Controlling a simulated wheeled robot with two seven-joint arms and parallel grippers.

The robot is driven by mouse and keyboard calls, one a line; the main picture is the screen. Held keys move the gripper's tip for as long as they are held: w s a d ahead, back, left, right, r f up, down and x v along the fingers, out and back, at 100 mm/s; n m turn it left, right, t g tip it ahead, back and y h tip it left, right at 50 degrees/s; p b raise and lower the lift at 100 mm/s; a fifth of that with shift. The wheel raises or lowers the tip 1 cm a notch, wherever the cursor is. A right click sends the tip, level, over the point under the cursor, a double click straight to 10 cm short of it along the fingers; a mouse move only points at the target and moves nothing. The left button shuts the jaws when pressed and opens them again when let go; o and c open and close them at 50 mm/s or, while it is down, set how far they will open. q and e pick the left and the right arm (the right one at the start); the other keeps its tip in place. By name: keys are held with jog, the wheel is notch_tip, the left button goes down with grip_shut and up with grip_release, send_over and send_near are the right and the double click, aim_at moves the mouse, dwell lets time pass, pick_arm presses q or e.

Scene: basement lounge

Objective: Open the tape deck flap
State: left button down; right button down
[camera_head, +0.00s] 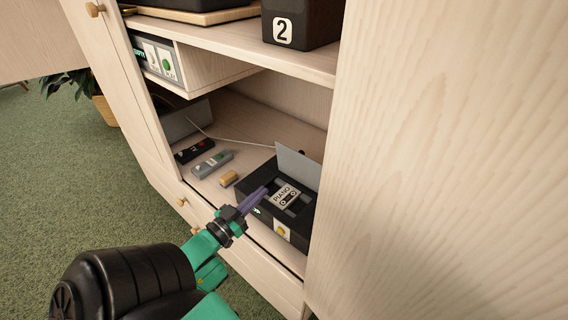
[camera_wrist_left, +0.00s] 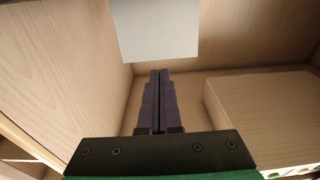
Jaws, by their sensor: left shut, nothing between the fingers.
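The black tape deck (camera_head: 270,219) sits on the cabinet's lower shelf, with a grey flap (camera_head: 297,166) standing raised at its back edge. A cassette labelled PIANO (camera_head: 286,197) shows in its open top. The flap also appears as a pale panel in the left wrist view (camera_wrist_left: 155,30), beyond the fingertips. My left gripper (camera_head: 264,190) has its purple fingers shut and empty, over the deck's left part in front of the flap. In the left wrist view the fingers (camera_wrist_left: 161,73) are together; I cannot tell whether they touch anything. My right gripper is not in view.
A small tan block (camera_head: 228,179), a grey device (camera_head: 212,163) and a dark device (camera_head: 194,151) lie left of the deck. A pale cable (camera_head: 215,138) runs behind them. The upper shelf (camera_head: 230,38) overhangs, and a large wooden panel (camera_head: 440,170) closes off the right.

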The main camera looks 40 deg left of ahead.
aim_at(298, 156)
pick_arm(q)
jog(key=w, duration=0.4)
jog(key=w+r, duration=0.1)
jog(key=w, duration=0.4)
jog(key=w+r, duration=0.1)
jog(key=w, duration=0.3)
jog(key=shift+w, duration=0.35)
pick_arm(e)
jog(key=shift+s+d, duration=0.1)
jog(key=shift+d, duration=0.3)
pick_arm(q)
jog(key=shift+r, duration=0.1)
